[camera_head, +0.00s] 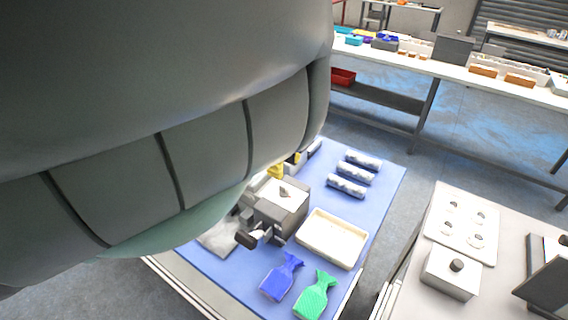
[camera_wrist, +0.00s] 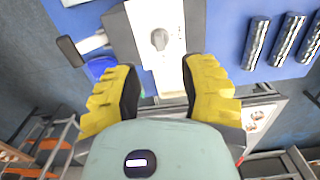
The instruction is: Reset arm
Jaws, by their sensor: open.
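My gripper (camera_wrist: 162,88) shows in the wrist view with its two yellow ridged fingers spread wide apart and nothing between them. Beyond the fingers is a grey box-shaped machine with a pale top (camera_wrist: 158,35), standing on the blue table top. In the head view this machine (camera_head: 281,203) stands on the blue-topped table (camera_head: 385,178). A large grey arm part of mine fills the left of the head view and hides much of the table. A small yellow part of my gripper (camera_head: 276,171) shows behind the machine; the fingertips are hidden there.
A cream tray (camera_head: 332,238), a blue bag (camera_head: 281,276) and a green bag (camera_head: 315,295) lie near the front. Three silvery cylinders (camera_head: 355,173) lie behind. A white table (camera_head: 460,240) stands at right, across a narrow floor gap. A long bench (camera_head: 440,68) lines the back.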

